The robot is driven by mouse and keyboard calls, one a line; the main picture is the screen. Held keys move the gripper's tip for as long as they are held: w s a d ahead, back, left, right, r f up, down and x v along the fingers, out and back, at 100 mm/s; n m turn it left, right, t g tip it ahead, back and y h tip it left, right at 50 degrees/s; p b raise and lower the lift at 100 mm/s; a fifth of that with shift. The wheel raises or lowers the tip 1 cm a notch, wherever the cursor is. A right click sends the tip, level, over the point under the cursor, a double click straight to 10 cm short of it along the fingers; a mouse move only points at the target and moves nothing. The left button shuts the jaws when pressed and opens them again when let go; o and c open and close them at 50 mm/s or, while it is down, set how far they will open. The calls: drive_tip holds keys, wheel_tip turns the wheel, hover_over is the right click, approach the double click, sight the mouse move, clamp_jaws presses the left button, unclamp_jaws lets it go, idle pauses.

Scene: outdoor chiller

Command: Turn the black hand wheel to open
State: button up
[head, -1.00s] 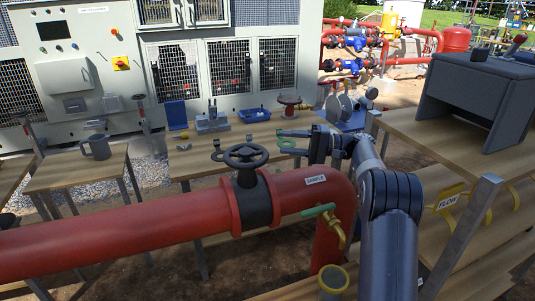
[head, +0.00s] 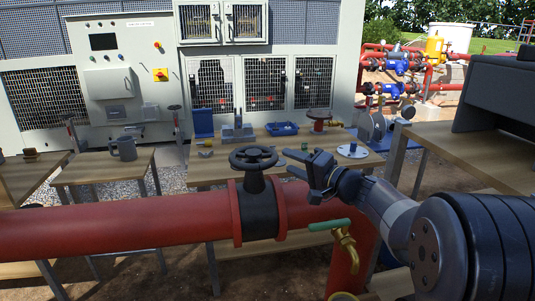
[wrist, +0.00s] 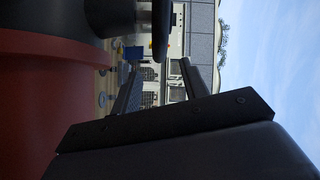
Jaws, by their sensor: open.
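The black hand wheel (head: 253,157) sits flat on top of a black valve body (head: 257,208) clamped in the red pipe, in the head view. My gripper (head: 295,164) is to the right of the wheel, above the red pipe, with its fingers apart and pointing left toward the wheel. It holds nothing, and a small gap shows between fingertips and wheel rim. In the wrist view my gripper (wrist: 160,85) shows two separated dark fingers. The dark wheel edge (wrist: 162,30) hangs at the top there, beside the fingers, and the valve body (wrist: 110,18) is at upper left.
The red pipe (head: 120,230) crosses the front. A brass tap with a green handle (head: 330,225) sits below my arm.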

sight(267, 152)
drive_tip(key=p+x, duration=0.2)
drive_tip(key=x, duration=0.7)
drive_tip(key=shift+w+a, duration=0.15)
drive_tip(key=shift+a, duration=0.05)
drive_tip(key=shift+f, duration=0.1)
clamp_jaws()
